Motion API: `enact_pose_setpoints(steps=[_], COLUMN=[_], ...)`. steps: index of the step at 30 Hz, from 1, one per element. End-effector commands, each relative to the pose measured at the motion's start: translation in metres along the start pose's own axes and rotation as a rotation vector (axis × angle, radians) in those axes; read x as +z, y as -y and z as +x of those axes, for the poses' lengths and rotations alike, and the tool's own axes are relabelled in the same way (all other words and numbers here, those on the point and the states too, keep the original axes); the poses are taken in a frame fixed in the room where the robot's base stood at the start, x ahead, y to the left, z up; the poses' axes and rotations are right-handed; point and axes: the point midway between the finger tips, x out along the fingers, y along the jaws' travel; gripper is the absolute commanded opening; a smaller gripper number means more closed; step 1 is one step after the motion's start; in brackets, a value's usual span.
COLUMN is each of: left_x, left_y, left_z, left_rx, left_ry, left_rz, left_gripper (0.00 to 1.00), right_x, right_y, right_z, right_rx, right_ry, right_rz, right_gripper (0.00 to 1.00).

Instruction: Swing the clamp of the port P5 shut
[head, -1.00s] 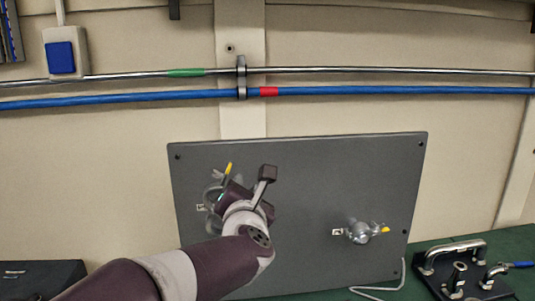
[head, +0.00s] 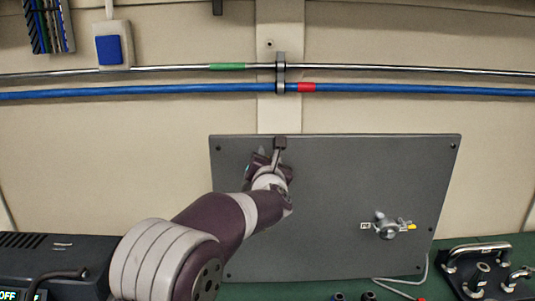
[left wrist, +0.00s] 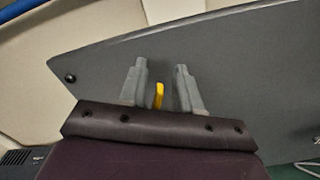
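A dark grey panel (head: 335,235) carries two ports. The right one (head: 387,226) is a silver fitting with a clamp whose yellow-tipped lever (head: 411,226) points right; its small label (head: 365,226) is too small to read. The left port is hidden behind my left gripper (head: 258,162) in the head view. In the left wrist view the two grey fingers (left wrist: 160,78) stand apart, with a yellow lever tip (left wrist: 158,95) showing between them, nearer the left finger. I cannot tell whether they touch it. Which port is P5 cannot be read. My right gripper is out of view.
A metal pipe (head: 400,70) and a blue pipe (head: 400,89) cross the wall above the panel. A black fixture with a handle (head: 480,252) stands at right on the green bench (head: 300,290). A dark box (head: 70,250) stands at left.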

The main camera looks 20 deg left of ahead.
Motion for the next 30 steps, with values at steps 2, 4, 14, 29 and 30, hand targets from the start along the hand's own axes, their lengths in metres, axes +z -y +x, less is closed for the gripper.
enact_pose_setpoints(steps=[2,4,14,29,30], left_x=[-0.0005,-0.0006,-0.0003,0.0005,0.0005], left_y=[0.0001,0.0002,-0.0001,-0.0004,-0.0005], left_z=[0.001,0.001,0.0007,0.0006,0.0006], left_rx=[0.0,0.0,0.0,0.001,0.001], left_ry=[-0.001,0.0,0.0,0.001,0.001], left_rz=[0.0,0.0,0.001,0.001,0.001], left_gripper=[0.33,0.33,0.0,0.0,0.0], right_x=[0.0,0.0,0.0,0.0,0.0], right_y=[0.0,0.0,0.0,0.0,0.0], right_z=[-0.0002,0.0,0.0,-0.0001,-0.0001], right_rx=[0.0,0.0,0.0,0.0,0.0], right_ry=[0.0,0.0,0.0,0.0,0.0], right_rz=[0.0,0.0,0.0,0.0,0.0], right_gripper=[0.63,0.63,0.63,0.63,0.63])
